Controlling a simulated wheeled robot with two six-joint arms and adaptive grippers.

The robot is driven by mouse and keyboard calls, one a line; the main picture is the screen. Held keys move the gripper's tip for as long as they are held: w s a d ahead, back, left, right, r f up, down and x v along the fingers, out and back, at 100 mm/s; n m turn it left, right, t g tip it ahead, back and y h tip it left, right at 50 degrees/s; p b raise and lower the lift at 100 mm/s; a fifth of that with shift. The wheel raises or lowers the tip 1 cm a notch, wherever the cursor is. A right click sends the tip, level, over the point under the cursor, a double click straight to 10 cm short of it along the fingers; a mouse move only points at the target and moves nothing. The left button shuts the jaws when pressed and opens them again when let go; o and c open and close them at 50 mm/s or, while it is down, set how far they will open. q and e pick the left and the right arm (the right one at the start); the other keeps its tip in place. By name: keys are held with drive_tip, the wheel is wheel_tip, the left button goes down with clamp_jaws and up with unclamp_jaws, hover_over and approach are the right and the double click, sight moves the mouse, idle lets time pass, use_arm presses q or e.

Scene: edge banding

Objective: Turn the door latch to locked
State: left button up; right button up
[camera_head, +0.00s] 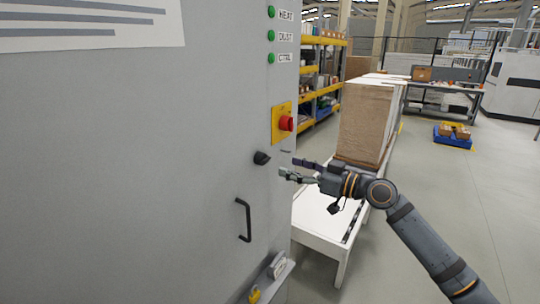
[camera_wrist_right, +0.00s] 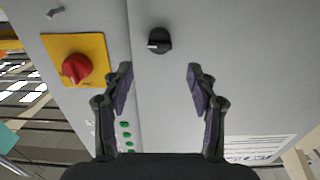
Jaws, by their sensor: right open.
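The door latch (camera_head: 261,157) is a small black knob on the grey cabinet door (camera_head: 130,150), below and left of the red button. In the right wrist view the latch (camera_wrist_right: 159,40) is a round black knob with a pale mark at its left side. My right gripper (camera_head: 287,167) is just right of the latch in the head view, open and empty, its fingers pointing at the cabinet. In the right wrist view the open fingers (camera_wrist_right: 160,85) stand either side of the space in front of the latch, apart from it. My left gripper is not in view.
A black door handle (camera_head: 244,220) is below the latch. A white conveyor table (camera_head: 325,215) with a stack of brown panels (camera_head: 365,120) stands behind my right arm.

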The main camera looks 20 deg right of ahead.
sight(268, 160)
drive_tip(key=p+x, duration=0.4)
drive_tip(key=x, duration=0.3)
drive_tip(key=shift+w+a+r, duration=0.15)
drive_tip(key=shift+w+a, duration=0.3)
drive_tip(key=shift+w, duration=0.2)
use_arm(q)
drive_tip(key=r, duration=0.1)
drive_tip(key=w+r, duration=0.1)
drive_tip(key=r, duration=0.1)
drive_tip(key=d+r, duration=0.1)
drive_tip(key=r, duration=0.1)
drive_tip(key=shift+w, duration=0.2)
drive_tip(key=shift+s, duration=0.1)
